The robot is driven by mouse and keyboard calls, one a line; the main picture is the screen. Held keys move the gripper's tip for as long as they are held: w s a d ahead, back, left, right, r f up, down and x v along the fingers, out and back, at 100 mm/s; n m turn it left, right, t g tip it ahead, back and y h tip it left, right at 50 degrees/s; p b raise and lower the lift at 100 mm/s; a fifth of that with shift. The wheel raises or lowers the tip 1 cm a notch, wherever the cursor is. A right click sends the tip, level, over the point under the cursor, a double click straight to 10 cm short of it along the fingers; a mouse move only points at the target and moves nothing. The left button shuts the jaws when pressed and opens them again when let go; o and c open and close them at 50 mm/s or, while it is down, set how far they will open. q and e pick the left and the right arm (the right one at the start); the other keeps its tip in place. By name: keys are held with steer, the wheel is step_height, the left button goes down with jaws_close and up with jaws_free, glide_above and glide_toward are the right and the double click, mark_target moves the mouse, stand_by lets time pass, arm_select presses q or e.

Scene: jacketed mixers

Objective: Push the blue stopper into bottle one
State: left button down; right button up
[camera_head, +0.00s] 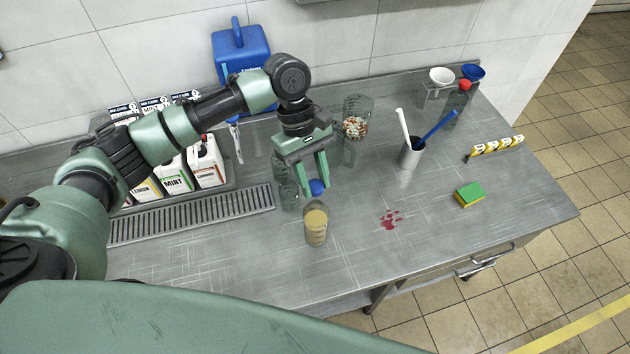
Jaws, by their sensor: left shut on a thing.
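My left gripper (316,184) comes down over the middle of the steel table and is shut on a small blue ball-shaped stopper (317,188). Just in front of and below the stopper, a clear vessel with tan contents (316,228) stands upright. A clear, seemingly empty vessel (287,190) stands just left of the gripper, partly hidden by it. I see no label telling which vessel is bottle one. I cannot tell whether the stopper touches a rim. My right gripper is out of view.
A clear jar with mixed pieces (355,126) stands behind. A metal cup (410,154) holds a white and a blue tool. A red-topped bottle (459,100), a sponge (469,195), labelled jugs (208,163) and a drain grate (190,214) surround the work area. The front right table is mostly clear.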

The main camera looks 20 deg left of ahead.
arm_select(q)
steer(key=shift+w+d+f+b, duration=0.1)
steer(key=shift+w+f+b, duration=0.15)
steer(key=shift+f, duration=0.75)
steer(key=b, duration=0.1)
steer(key=f+b, duration=0.1)
steer(key=shift+s+f+b, duration=0.2)
steer(key=shift+f+b, duration=0.1)
steer(key=shift+b, duration=0.1)
steer(key=shift+w+f+b, duration=0.1)
steer(key=shift+f+b, duration=0.35)
steer(key=shift+b, duration=0.2)
steer(key=shift+f+p, duration=0.2)
steer(key=shift+p, duration=0.1)
steer(key=shift+f, duration=0.65)
steer(key=shift+p, duration=0.55)
steer(key=shift+p, duration=1.05)
